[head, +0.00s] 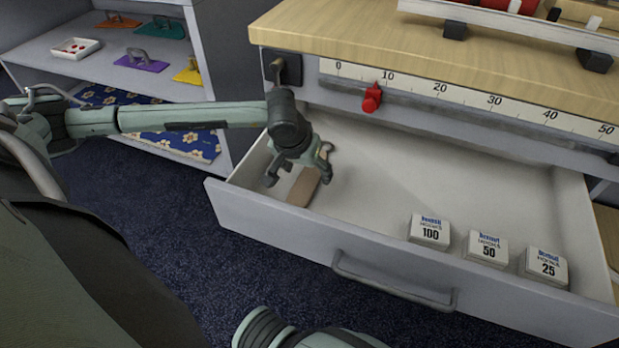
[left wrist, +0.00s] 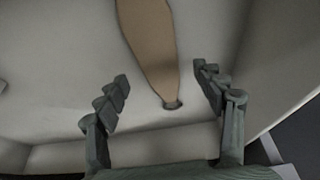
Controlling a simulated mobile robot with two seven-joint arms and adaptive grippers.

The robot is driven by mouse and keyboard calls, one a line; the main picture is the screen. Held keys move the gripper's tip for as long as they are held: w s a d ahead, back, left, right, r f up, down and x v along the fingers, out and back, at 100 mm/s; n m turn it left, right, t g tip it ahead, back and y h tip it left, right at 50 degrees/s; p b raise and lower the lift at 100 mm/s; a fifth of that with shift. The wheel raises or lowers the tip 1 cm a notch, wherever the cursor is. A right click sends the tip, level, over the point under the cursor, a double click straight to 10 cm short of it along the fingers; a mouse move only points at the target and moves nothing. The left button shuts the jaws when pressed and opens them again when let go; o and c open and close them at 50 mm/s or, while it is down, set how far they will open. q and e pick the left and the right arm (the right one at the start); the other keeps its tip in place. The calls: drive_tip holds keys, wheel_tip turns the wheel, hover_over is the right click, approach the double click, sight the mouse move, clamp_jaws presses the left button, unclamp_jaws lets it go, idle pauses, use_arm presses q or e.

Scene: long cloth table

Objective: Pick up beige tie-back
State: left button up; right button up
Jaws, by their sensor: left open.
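The beige tie-back (head: 304,187) lies in the left end of the open drawer (head: 400,190), partly hidden in the head view by my left gripper. In the left wrist view the tie-back (left wrist: 153,45) is a flat tan strip with a small ring at its narrow end. My left gripper (head: 300,178) is open and empty above it. In the left wrist view the strip's ringed end lies between and beyond the gripper's (left wrist: 160,92) two fingers, nearer the right one. My right gripper does not show; only part of my right arm is at the bottom of the head view.
Three boxes marked 100 (head: 430,231), 50 (head: 486,248) and 25 (head: 544,267) stand along the drawer's front right. The drawer's middle is clear. A wooden worktop (head: 400,48) with a ruler edge and red slider (head: 372,98) overhangs the back. Shelves (head: 75,53) stand at left.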

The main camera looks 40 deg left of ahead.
sight(312, 173)
use_arm(q)
drive_tip(key=shift+x, duration=1.15)
drive_tip(key=shift+f+b, duration=0.2)
drive_tip(key=shift+b, duration=0.3)
drive_tip(key=shift+s, duration=0.1)
drive_tip(key=c, duration=1.3)
drive_tip(key=shift+o, duration=0.2)
